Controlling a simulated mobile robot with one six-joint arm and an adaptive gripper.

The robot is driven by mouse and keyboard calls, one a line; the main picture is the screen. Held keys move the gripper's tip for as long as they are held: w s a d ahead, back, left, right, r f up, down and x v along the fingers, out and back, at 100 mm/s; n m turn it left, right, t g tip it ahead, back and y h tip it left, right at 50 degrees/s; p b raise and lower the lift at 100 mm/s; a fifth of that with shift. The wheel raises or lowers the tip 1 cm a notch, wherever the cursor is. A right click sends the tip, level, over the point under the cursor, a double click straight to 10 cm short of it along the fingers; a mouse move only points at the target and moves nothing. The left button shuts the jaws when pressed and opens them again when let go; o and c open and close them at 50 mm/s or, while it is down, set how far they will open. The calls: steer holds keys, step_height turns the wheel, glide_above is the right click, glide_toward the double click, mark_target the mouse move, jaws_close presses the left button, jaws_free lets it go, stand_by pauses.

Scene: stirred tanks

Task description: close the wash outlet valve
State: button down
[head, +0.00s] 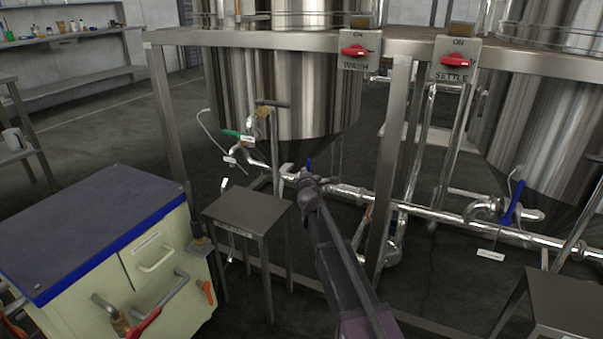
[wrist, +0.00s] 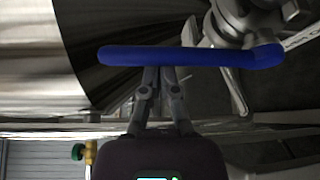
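The wash outlet valve's blue lever (head: 309,165) is below the wash tank (head: 285,90), mostly hidden by my gripper in the head view. In the wrist view the lever (wrist: 200,56) lies crosswise, bent at its right end. The metal valve body (wrist: 240,20) is at the upper right. My gripper (head: 308,180) is at the lever. In the wrist view my gripper's fingers (wrist: 160,72) are drawn close together, with their tips at the middle of the lever. The lever covers the very tips, and I cannot tell whether they touch it.
The WASH switch box (head: 359,50) and SETTLE switch box (head: 456,60) hang on the frame rail. Another blue-levered valve (head: 514,205) is at the right. A small metal table (head: 248,212) and a drawer cabinet (head: 90,240) stand left of my arm. Pipes run under the tanks.

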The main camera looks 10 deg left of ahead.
steer(key=shift+a, duration=0.15)
steer(key=s+a, duration=0.1)
steer(key=s, duration=0.8)
steer(key=shift+s+a, duration=0.15)
steer(key=shift+a, duration=0.25)
stand_by(0.5)
